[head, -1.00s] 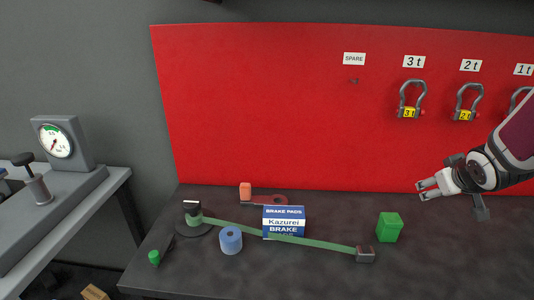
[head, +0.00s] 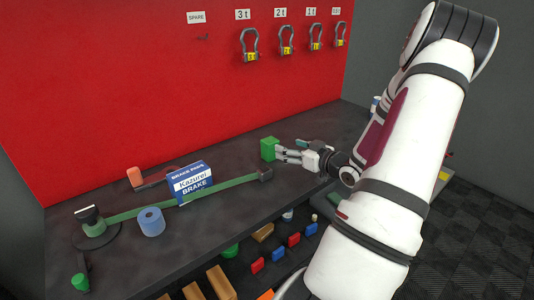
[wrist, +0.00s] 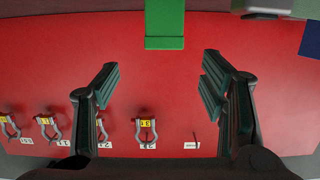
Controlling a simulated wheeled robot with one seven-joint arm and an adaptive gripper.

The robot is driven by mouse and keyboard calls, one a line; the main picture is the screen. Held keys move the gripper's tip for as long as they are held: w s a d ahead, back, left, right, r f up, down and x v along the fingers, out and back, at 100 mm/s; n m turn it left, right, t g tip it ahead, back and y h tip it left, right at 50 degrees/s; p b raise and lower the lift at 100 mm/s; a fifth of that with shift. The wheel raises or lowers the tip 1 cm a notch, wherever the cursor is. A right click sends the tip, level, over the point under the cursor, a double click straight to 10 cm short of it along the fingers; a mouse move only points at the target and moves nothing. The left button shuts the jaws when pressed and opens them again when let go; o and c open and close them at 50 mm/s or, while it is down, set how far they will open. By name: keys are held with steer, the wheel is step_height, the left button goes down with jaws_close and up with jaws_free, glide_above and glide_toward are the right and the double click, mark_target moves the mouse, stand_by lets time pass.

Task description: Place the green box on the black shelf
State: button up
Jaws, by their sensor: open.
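The green box (head: 269,148) stands on the dark bench top in the head view. My gripper (head: 282,154) is beside its right side, fingers pointing at it. In the wrist view the green box (wrist: 164,24) shows at the top centre, and my gripper (wrist: 158,85) has its two fingers wide apart, with nothing held between them. The box lies ahead of the gap, not clearly between the fingertips. I cannot make out a black shelf for certain; the dark bench top (head: 240,215) has several items on a level below its front edge.
A blue and white brake pads box (head: 191,183), a green strap (head: 140,208) and a blue roll (head: 151,221) lie left of the green box. Shackles (head: 285,40) hang on the red board (head: 120,90) behind. Red and blue items (head: 275,252) sit below the bench edge.

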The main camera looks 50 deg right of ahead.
mark_target(270, 141)
steer(key=x, duration=0.5)
steer(key=shift+w+f+b, duration=0.1)
steer(key=shift+w+b, duration=0.1)
steer(key=shift+b, duration=0.15)
steer(key=shift+b+x, duration=0.5)
steer(key=shift+x, duration=2.15)
steer(key=shift+a, duration=0.2)
steer(key=c, duration=1.4)
steer(key=shift+o, duration=0.2)
steer(key=shift+r, duration=0.9)
steer(key=shift+s+d+r+p, duration=0.15)
steer(key=shift+r+p, duration=0.15)
steer(key=shift+r, duration=0.2)
steer(key=shift+s+a+r+p, duration=0.15)
steer(key=shift+r+p, duration=0.1)
steer(key=shift+r, duration=0.3)
steer(key=s+d+r+p, duration=0.1)
steer(key=s+p, duration=0.1)
steer(key=s, duration=1.3)
steer(key=shift+s+d, duration=0.15)
steer(key=shift+d, duration=0.05)
